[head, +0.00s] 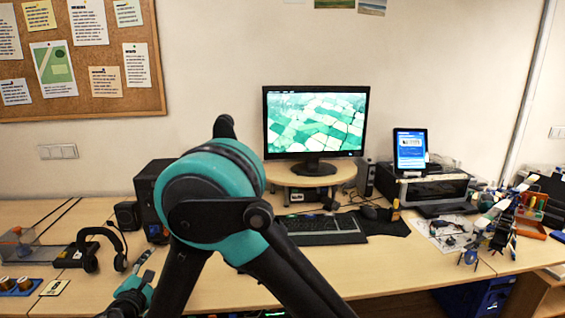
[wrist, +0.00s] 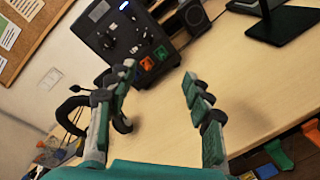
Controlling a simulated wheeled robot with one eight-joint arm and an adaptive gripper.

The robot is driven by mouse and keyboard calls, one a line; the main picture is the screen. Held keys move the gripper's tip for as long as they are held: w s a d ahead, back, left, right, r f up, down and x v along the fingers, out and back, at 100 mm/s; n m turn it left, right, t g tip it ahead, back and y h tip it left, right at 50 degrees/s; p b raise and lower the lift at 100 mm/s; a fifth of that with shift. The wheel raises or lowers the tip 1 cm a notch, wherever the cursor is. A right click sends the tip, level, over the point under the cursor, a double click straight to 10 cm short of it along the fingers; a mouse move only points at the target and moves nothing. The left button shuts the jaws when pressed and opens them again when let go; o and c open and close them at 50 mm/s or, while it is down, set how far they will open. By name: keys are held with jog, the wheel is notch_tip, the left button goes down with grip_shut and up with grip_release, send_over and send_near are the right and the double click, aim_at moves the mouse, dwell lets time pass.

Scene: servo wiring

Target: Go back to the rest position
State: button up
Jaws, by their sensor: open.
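In the head view my gripper (head: 143,281) shows small at the lower left, partly hidden by my arm. It is over the left part of the desk (head: 215,290), near the headphones (head: 97,248). The black computer tower (wrist: 122,38) lies beyond the fingers in the wrist view.
A monitor (head: 315,122) stands on a riser behind the keyboard (head: 322,231). A printer (head: 425,185) with a tablet and a cluttered work area are at the right. The front middle of the desk looks clear.

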jog(key=w+d+m+g+h, duration=0.2)
jog(key=w+d+m+g, duration=0.3)
jog(key=d, duration=0.6)
jog(key=w+d+m+h, duration=0.2)
jog(key=w+d, duration=0.5)
jog(key=d, duration=0.5)
jog(key=s+d+f+m+g, duration=0.1)
jog(key=d+f+m+g, duration=0.15)
jog(key=d, duration=0.65)
jog(key=d+f+m+g, duration=0.15)
jog(key=d+m, duration=0.25)
jog(key=d, duration=0.4)
jog(key=s+d+f+m+g+y, duration=0.1)
jog(key=s+d+f+m, duration=0.1)
jog(key=s+d+m, duration=0.4)
jog(key=s+d+f+m+g+y, duration=0.1)
jog(key=s+d+m+g+y, duration=0.1)
jog(key=s+d+m, duration=0.5)
jog(key=s+d, duration=0.2)
jog(key=shift+s+f, duration=0.35)
jog(key=shift+s, duration=0.05)
